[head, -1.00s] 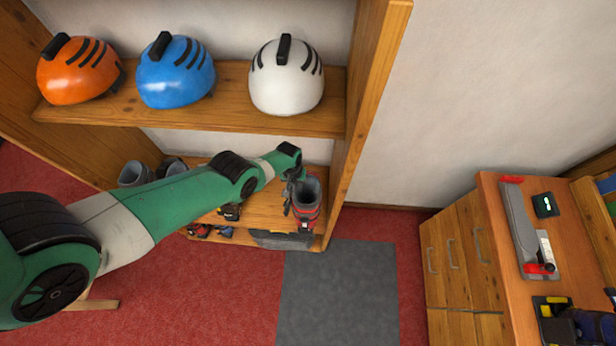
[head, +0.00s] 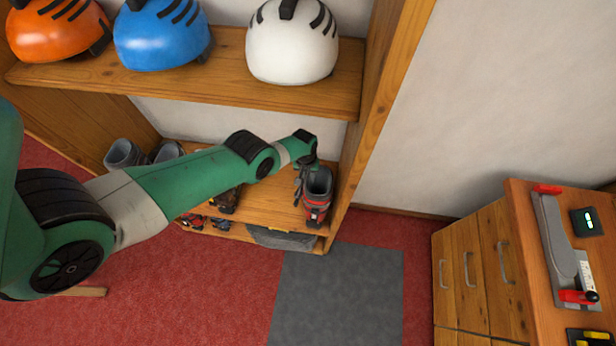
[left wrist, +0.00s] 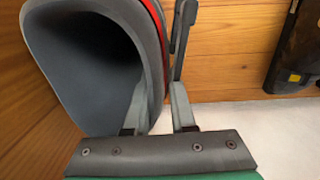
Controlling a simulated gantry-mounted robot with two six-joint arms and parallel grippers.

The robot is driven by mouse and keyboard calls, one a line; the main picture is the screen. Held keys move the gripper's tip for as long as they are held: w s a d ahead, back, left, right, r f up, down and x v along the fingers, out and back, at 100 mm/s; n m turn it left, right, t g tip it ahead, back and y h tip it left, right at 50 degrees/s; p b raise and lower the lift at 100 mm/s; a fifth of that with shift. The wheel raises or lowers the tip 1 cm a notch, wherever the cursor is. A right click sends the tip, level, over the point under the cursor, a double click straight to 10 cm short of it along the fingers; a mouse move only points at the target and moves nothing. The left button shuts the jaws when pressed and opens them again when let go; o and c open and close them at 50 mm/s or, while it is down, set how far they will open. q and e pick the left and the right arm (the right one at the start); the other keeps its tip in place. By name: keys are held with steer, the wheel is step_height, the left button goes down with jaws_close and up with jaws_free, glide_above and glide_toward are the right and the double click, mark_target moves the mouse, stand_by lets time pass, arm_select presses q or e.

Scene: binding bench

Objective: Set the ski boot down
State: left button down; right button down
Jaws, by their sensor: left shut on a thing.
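The ski boot (head: 318,202) is grey and red, upright at the right end of the lower shelf (head: 262,205), near the right side panel. I cannot tell whether its sole touches the board. My left gripper (head: 304,182) is shut on the upper cuff at its left side. In the left wrist view, the open grey cuff (left wrist: 90,60) with its red edge fills the upper left, and the gripper's two fingers (left wrist: 158,108) clasp its wall. The lower boot is hidden there. My right gripper is not in view.
Another dark boot (head: 226,200) stands left on the same shelf, with grey boots (head: 124,155) farther left. Orange, blue and white helmets (head: 292,42) sit on the shelf above. The right side panel (head: 372,110) is close to the held boot. A grey mat (head: 338,295) lies in front.

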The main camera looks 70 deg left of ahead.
arm_select(q)
steer(key=shift+f, duration=0.15)
steer(key=shift+w, duration=0.1)
steer(key=c, duration=0.8)
jaws_free()
steer(key=shift+o, duration=0.2)
steer(key=r+p, duration=0.7)
steer(key=p, duration=0.1)
steer(key=shift+s+a+r, duration=0.15)
steer(key=shift+s+r, duration=0.05)
steer(key=shift+r, duration=0.2)
steer(key=shift+f, duration=0.1)
